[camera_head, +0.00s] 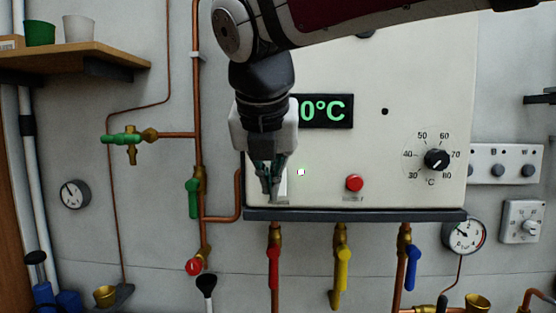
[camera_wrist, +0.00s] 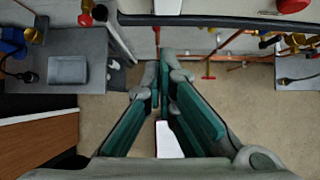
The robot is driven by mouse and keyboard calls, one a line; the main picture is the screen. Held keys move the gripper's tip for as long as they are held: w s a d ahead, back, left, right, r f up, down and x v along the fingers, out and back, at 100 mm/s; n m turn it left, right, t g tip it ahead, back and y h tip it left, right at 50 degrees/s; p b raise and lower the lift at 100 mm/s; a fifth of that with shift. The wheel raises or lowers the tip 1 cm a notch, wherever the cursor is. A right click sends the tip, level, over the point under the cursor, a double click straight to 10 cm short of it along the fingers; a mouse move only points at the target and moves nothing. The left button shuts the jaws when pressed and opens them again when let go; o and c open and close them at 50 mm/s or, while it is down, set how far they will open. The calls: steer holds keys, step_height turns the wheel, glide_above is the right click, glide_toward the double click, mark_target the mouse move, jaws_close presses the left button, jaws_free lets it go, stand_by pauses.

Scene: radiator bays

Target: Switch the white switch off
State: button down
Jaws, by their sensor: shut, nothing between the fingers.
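The white switch (camera_head: 283,184) is on the lower left of the cream boiler front, partly hidden behind my fingers. In the wrist view the white switch (camera_wrist: 167,6) sticks out from the panel at the top edge. My gripper (camera_head: 269,194) is shut and empty, pointing down in front of the switch. In the wrist view my gripper (camera_wrist: 165,62) has its fingertips below the switch in the picture; I cannot tell whether they touch it. A small white lit square (camera_head: 301,172) shows just right of the switch. The switch's exact tilt is hidden.
The boiler (camera_head: 420,80) carries a green display (camera_head: 326,111), a red button (camera_head: 354,183) and a black dial (camera_head: 436,159). Red (camera_head: 273,268), yellow (camera_head: 343,268) and blue (camera_head: 411,268) valve handles hang below. Copper pipes and a green valve (camera_head: 193,197) stand left.

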steer(key=w+f, duration=0.2)
steer(key=w, duration=0.3)
steer(key=shift+w+d+f+p, duration=0.15)
steer(key=shift+w+f+p, duration=0.1)
steer(key=shift+f+p, duration=0.1)
steer(key=shift+w+f+t, duration=0.25)
steer(key=shift+w+t, duration=0.1)
steer(key=shift+t, duration=0.25)
steer(key=shift+r, duration=0.85)
